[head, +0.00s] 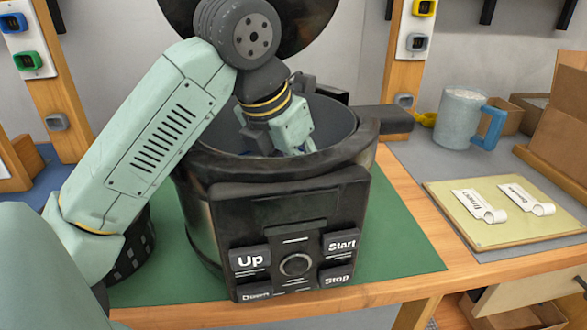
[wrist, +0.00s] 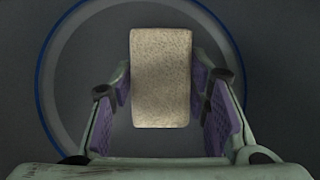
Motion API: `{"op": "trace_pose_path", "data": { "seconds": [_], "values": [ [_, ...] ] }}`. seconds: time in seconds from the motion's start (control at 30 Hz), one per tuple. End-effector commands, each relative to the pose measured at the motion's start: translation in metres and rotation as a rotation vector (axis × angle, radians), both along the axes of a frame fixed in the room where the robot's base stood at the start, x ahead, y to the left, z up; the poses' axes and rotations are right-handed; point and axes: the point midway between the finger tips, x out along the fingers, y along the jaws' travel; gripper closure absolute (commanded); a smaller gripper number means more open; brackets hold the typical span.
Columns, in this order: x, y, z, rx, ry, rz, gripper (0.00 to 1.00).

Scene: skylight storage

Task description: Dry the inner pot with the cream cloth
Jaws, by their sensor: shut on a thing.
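The cooker (head: 290,225) stands on a green mat with its black button panel facing me and its lid raised behind. Its grey inner pot (head: 333,118) is open at the top. My gripper (head: 290,140) reaches down inside the pot, its fingertips hidden by the rim in the head view. In the wrist view my gripper (wrist: 160,90) is shut on a cream folded block, the cream cloth (wrist: 160,75), with a purple pad on either side. Below the cloth is the dark pot floor with a blue ring (wrist: 48,75) around it. I cannot tell whether the cloth touches the floor.
A measuring cup (head: 460,118) with a blue handle stands at the right. A pale board (head: 490,235) with two labelled strips lies on the grey mat. Cardboard boxes (head: 560,115) stand at the far right. The green mat (head: 400,255) is bare right of the cooker.

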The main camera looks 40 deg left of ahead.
Motion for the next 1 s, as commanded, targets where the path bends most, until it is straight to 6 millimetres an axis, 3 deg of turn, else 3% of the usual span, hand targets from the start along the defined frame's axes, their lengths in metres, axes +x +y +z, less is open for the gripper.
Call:
{"op": "trace_pose_path", "data": {
  "seconds": [0.43, 1.0],
  "values": [
    [0.030, -0.025, -0.003, 0.000, 0.005, -0.008, 0.80],
    [0.032, -0.026, -0.006, -0.005, 0.005, -0.010, 0.80]
  ]
}}
